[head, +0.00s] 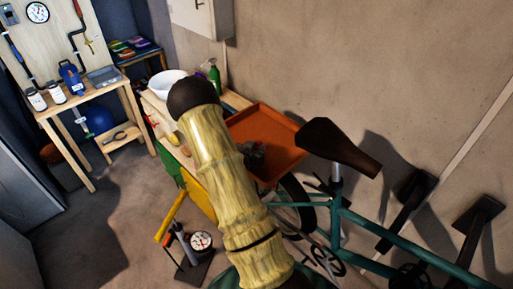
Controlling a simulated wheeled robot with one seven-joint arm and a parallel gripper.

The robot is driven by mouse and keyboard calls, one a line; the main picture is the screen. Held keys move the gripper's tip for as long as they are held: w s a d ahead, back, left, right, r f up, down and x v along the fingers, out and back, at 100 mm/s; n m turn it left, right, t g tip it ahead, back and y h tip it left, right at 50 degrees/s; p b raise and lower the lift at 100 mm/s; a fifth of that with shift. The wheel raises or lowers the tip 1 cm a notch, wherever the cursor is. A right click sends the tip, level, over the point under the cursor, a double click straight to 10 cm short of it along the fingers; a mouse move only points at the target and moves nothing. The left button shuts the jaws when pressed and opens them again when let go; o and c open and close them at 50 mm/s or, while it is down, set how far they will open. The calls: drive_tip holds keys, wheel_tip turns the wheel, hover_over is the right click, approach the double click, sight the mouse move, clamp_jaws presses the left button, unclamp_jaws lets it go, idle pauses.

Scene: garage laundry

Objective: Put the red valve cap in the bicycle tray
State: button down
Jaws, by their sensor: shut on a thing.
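The orange tray (284,132), beside the bicycle, stands against the wall behind my arm. My gripper (253,156) shows as a small dark grey shape over the tray, partly covered by my arm. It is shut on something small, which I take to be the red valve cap. I cannot make out the cap itself, and I see no red cap elsewhere. I cannot tell how high the gripper is above the tray floor.
The teal bicycle (345,212) with its dark saddle (340,147) stands right of the tray. A white bowl (165,83) and a green spray bottle (214,76) are behind. A floor pump (200,242) stands in front. A workbench (88,92) is at left. The floor at left is clear.

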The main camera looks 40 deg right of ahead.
drive_tip(key=shift+s+f, duration=0.1)
drive_tip(key=shift+f, duration=0.15)
drive_tip(key=shift+s+a+f+b, duration=0.1)
drive_tip(key=shift+a+f+b, duration=0.05)
drive_tip(key=shift+f+b, duration=0.15)
drive_tip(key=c, duration=1.3)
unclamp_jaws()
drive_tip(key=shift+s, duration=0.1)
drive_tip(key=shift+o, duration=0.2)
drive_tip(key=shift+f, duration=0.1)
drive_tip(key=shift+w+r+p, duration=0.2)
drive_tip(key=shift+r+p, duration=0.5)
drive_tip(key=shift+p, duration=0.1)
drive_tip(key=b+v, duration=0.2)
drive_tip(key=v, duration=0.9)
drive_tip(key=shift+s+a+r+b, duration=0.2)
drive_tip(key=shift+s+r+b, duration=0.05)
drive_tip(key=shift+r+b, duration=0.1)
